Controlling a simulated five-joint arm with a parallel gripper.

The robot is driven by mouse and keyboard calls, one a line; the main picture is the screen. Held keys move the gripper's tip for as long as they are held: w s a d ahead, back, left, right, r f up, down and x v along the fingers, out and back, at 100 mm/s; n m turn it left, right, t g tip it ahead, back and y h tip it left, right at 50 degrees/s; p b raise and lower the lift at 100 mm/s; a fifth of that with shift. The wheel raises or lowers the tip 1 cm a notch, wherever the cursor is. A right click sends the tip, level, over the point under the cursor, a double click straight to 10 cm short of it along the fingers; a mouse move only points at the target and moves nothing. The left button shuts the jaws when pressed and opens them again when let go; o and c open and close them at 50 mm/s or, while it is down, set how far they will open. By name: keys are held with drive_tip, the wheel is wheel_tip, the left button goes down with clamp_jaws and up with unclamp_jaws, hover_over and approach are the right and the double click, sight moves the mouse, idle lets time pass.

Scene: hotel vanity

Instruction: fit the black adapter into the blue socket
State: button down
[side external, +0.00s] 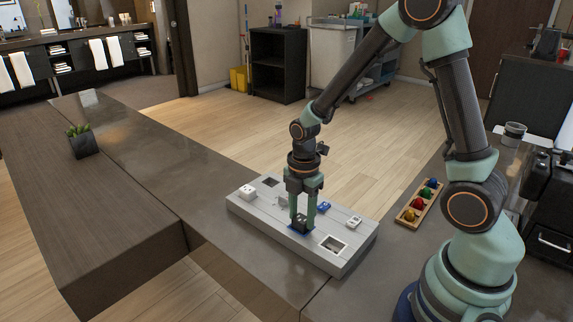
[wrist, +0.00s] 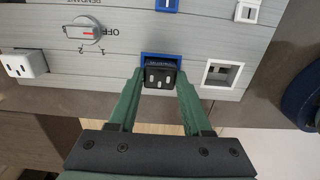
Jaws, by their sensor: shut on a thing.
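The black adapter (wrist: 160,80) is held between the green fingers of my gripper (wrist: 160,74), which is shut on it. Its face with pale slots shows in the wrist view. The blue socket (wrist: 160,55) is a blue-rimmed opening in the grey panel; its top rim and upper corners show, and the adapter covers its lower part. In the side view my gripper (side external: 302,221) points down at the panel with the adapter (side external: 301,224) at the blue socket (side external: 294,230). I cannot tell whether the adapter is inside the opening or just above it.
The grey panel (side external: 245,209) also carries a white adapter (side external: 247,191), a white-rimmed socket (side external: 334,244), a rotary knob (wrist: 84,31), a blue switch (side external: 323,207) and a white switch (side external: 353,222). A wooden tray (side external: 407,221) of coloured knobs stands to the right. The counter at left is mostly clear.

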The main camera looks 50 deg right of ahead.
drive_tip(key=shift+c, duration=1.3)
unclamp_jaws()
wheel_tip(320, 180, up, 12)
wheel_tip(320, 180, up, 4)
drive_tip(key=m+t, duration=0.2)
drive_tip(key=m, duration=0.5)
hover_over(302, 220)
drive_tip(key=s, duration=0.2)
drive_tip(key=s+a+r+m+t, duration=0.2)
drive_tip(key=s+r+m+t, duration=0.1)
drive_tip(key=m, duration=0.8)
drive_tip(key=shift+s+r+t, duration=0.3)
drive_tip(key=shift+s+r, duration=0.15)
drive_tip(key=shift+s, duration=0.1)
